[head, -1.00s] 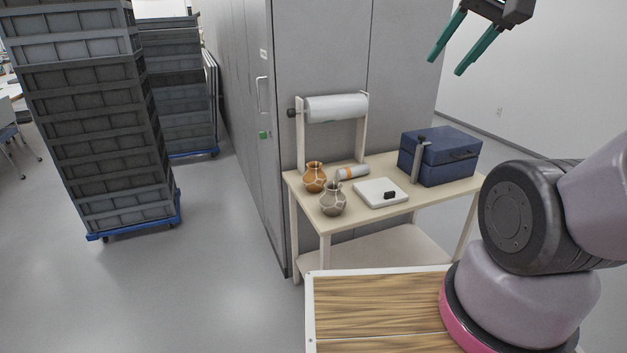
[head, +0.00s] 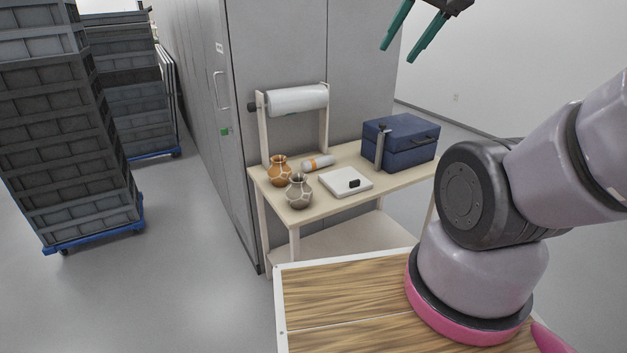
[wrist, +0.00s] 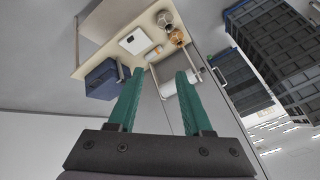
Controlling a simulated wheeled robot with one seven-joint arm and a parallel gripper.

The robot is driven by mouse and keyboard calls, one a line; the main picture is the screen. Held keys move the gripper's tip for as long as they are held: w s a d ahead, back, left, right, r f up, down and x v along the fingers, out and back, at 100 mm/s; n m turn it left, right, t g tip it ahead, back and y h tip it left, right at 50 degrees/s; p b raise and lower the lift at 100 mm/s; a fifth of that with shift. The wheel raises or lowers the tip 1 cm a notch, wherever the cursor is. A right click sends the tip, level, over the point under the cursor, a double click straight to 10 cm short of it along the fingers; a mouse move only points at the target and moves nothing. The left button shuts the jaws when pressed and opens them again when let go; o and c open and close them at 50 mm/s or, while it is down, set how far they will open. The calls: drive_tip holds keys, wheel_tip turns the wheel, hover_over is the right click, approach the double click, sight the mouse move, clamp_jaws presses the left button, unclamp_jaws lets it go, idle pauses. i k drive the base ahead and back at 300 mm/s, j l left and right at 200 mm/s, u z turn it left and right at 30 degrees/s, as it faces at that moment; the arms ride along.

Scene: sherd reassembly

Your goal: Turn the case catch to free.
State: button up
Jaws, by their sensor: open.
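The blue case (head: 402,143) stands shut at the right end of the small table, with a dark handle on its side. A grey upright strip with a dark top (head: 381,143) stands at its front left edge; I cannot tell whether this is the catch or how it is set. My gripper (head: 399,54) is open and empty, high above and apart from the case. In the wrist view the green fingers (wrist: 158,80) are spread, and the case (wrist: 101,80) shows beyond the left finger.
A roll (head: 297,99) hangs behind. Crate stacks (head: 65,130) stand left; open floor lies between.

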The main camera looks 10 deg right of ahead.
sight(382, 125)
drive_tip(key=i+l, duration=0.15)
drive_tip(key=i, duration=0.35)
drive_tip(key=i+l, duration=0.2)
drive_tip(key=i, duration=0.3)
